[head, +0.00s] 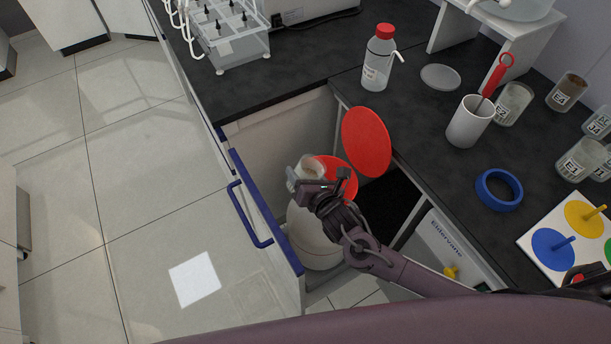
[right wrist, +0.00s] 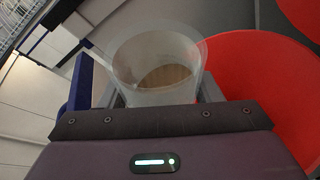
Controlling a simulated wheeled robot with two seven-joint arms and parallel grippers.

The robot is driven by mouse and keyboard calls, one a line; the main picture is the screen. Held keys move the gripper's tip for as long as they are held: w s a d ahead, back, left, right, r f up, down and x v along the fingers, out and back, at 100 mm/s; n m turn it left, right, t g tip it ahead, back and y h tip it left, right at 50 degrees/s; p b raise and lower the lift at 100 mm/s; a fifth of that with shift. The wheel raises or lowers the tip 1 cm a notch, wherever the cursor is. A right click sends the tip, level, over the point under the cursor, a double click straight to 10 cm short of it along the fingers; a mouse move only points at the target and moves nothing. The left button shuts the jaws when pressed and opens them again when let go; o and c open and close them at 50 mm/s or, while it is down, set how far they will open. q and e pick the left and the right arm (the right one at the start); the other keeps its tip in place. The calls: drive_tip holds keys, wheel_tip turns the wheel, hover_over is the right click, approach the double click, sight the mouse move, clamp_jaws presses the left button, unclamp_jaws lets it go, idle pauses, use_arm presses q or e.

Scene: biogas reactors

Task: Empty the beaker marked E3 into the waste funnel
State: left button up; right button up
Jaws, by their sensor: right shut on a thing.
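My right gripper (head: 312,186) is shut on a clear beaker (head: 307,168), held above the drawer at the rim of the red waste funnel (head: 343,176). In the right wrist view the beaker (right wrist: 150,65) holds some brownish contents, and the red of the funnel or its lid (right wrist: 258,90) lies to its right. No label is readable on the held beaker. The funnel sits on a white container (head: 315,240), with its round red lid (head: 367,141) raised. My left gripper is not in view.
The blue-edged drawer (head: 262,215) stands open around the container.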

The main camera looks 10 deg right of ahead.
sight(307, 157)
drive_tip(key=shift+s+f+m+y+b, duration=0.25)
drive_tip(key=shift+f+m+y+b, duration=0.25)
drive_tip(key=shift+f+m+b, duration=0.5)
drive_tip(key=shift+w+a+r+m+y+b, duration=0.1)
drive_tip(key=shift+w+r+m+y+b, duration=0.3)
drive_tip(key=shift+b, duration=0.65)
drive_tip(key=r+m+y+b, duration=0.1)
drive_tip(key=m+t+b, duration=0.1)
drive_tip(key=m, duration=0.1)
drive_tip(key=shift+s+r+m+y+b, duration=0.1)
drive_tip(key=shift+r+m+y+b, duration=0.2)
drive_tip(key=shift+r+y, duration=0.1)
drive_tip(key=shift+d+r+m+y, duration=0.3)
drive_tip(key=shift+d+r+m, duration=0.25)
drive_tip(key=shift+m, duration=0.25)
drive_tip(key=m+t, duration=0.1)
drive_tip(key=d+r+m, duration=0.1)
drive_tip(key=m, duration=0.1)
drive_tip(key=shift+d+r+t+y, duration=0.2)
drive_tip(key=shift+r+t+y, duration=0.1)
drive_tip(key=shift+t, duration=0.1)
drive_tip(key=shift+d+r+m+t, duration=0.25)
drive_tip(key=shift+d+r+m, duration=0.1)
drive_tip(key=shift+m, duration=0.5)
drive_tip(key=shift+d+r+m+t, duration=0.25)
drive_tip(key=shift+d+r+m, duration=0.05)
drive_tip(key=shift+m, duration=0.55)
